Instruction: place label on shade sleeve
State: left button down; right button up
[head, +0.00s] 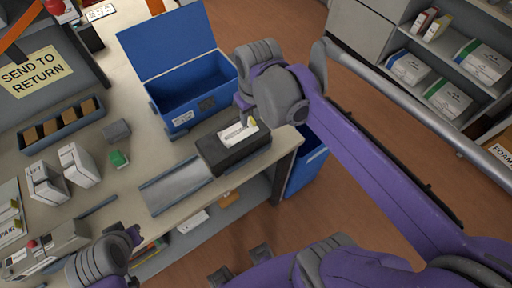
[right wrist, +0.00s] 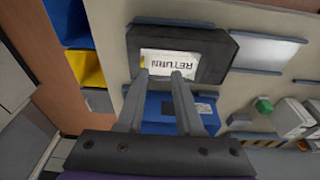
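A dark, box-shaped sleeve (head: 234,157) lies near the table's right edge, and it shows in the right wrist view (right wrist: 215,60). A white label (head: 237,133) with a yellow end is on its upper face. In the right wrist view the label (right wrist: 172,64) reads "RETURN" upside down. My right gripper (head: 246,112) is just above the label's edge. Its fingers (right wrist: 160,74) are apart, with their tips overlapping the label's near edge in view; I cannot tell whether they touch it. My left gripper (head: 132,235) is low at the table's front, its fingers not clear.
An open blue box (head: 185,88) with a raised lid stands behind the sleeve. A grey metal tray (head: 175,187) lies left of the sleeve. White cartons (head: 47,185), a green block (head: 119,158) and a "SEND TO RETURN" sign (head: 33,73) are further left. A blue bin (head: 305,165) stands beyond the table's edge.

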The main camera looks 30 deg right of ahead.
jog(key=s+a+f+t, duration=0.3)
jog(key=s+f, duration=0.5)
jog(key=s, duration=0.1)
jog(key=shift+a+f+m, duration=0.3)
